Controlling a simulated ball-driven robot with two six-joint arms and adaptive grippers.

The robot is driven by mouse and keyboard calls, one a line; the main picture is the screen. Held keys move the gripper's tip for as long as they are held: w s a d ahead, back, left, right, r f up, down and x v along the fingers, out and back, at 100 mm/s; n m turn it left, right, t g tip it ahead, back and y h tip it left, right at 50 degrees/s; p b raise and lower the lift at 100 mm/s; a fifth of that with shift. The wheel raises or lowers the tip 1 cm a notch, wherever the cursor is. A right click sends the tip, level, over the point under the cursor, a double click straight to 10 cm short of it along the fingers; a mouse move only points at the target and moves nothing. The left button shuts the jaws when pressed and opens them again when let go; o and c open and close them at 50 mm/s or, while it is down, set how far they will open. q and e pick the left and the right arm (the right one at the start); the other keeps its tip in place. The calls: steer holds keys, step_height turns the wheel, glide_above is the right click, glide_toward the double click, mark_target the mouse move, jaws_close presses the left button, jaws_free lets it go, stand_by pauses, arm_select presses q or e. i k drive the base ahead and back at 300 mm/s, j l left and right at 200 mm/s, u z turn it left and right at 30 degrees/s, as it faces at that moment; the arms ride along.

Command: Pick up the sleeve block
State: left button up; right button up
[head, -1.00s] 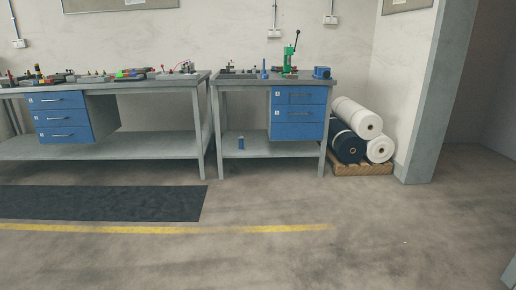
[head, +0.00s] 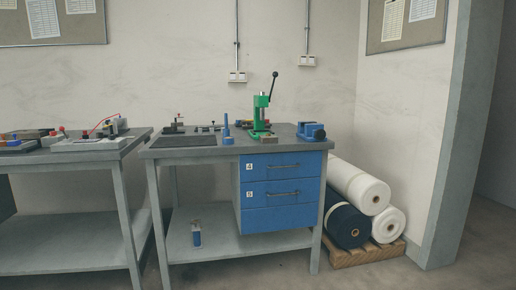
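I cannot tell for sure which thing is the sleeve block at this distance. On the right-hand workbench (head: 220,152) stand several small items. A dark flat plate with a small dark fixture (head: 174,127) is at the left of its top. A blue upright post on a base (head: 227,130) is near the middle. A green press with a black lever (head: 260,115) stands right of the post, with a small brownish piece at its foot. A blue vise-like block (head: 311,131) is at the right end. Neither gripper is in view.
A blue drawer unit (head: 283,220) hangs under the bench. A small blue can-like item (head: 196,234) stands on the lower shelf (head: 225,245). Fabric rolls (head: 358,188) lie on a wooden pallet (head: 372,254) at right. Another bench (head: 75,156) adjoins at left.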

mark_target(263, 139)
steer(key=i+j, duration=0.1)
steer(key=i, duration=0.25)
steer(key=i+l+u, duration=0.1)
steer(key=u, duration=0.35)
steer(key=i+l+u, duration=0.15)
steer(key=u, duration=0.3)
steer(key=i+l+u, duration=0.1)
steer(key=u, duration=0.3)
steer(key=l, duration=0.1)
